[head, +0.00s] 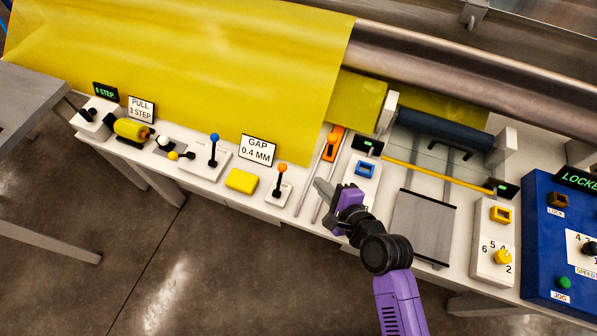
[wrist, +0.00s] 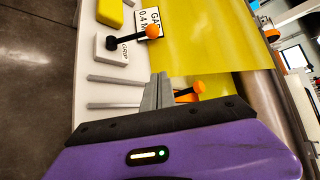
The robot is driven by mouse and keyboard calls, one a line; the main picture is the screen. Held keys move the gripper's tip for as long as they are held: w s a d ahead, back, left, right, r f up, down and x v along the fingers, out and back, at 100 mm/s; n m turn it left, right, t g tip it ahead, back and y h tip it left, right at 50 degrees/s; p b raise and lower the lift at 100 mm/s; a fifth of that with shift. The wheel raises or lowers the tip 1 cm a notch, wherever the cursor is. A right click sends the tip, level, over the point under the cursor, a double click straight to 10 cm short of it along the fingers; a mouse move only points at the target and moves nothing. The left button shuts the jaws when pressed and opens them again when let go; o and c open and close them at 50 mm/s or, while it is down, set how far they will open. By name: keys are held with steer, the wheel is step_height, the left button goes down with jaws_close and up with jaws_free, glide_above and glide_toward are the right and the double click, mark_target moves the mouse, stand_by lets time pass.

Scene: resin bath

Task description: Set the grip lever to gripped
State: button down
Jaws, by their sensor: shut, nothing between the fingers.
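The grip lever (head: 281,170) is a dark stick with an orange knob on a small white base. In the wrist view the same lever (wrist: 153,31) sticks out to the right from its base, which is marked GRIP (wrist: 124,54). In the head view it stands up from the base, left of my gripper. My gripper (head: 320,186) is shut and empty, its grey fingertips to the right of the lever and apart from it. In the wrist view the fingers (wrist: 160,78) point up the picture, below the lever's knob.
Another orange-knobbed lever (head: 333,139) on an orange slide stands just behind my fingers. A yellow block (head: 241,181), a blue-knobbed lever (head: 214,138) and the GAP sign (head: 258,149) lie to the left. A box with a blue switch (head: 365,170) is close on the right. Yellow sheet hangs behind.

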mark_target(280, 176)
stand_by(0.4)
steer(key=x, duration=1)
steer(key=shift+s+a+r+p, duration=0.7)
steer(key=shift+a+r+p, duration=0.15)
steer(key=shift+p, duration=0.1)
steer(key=shift+s+a+r+p, duration=0.25)
steer(key=shift+s+a+p, duration=0.15)
steer(key=shift+a, duration=0.1)
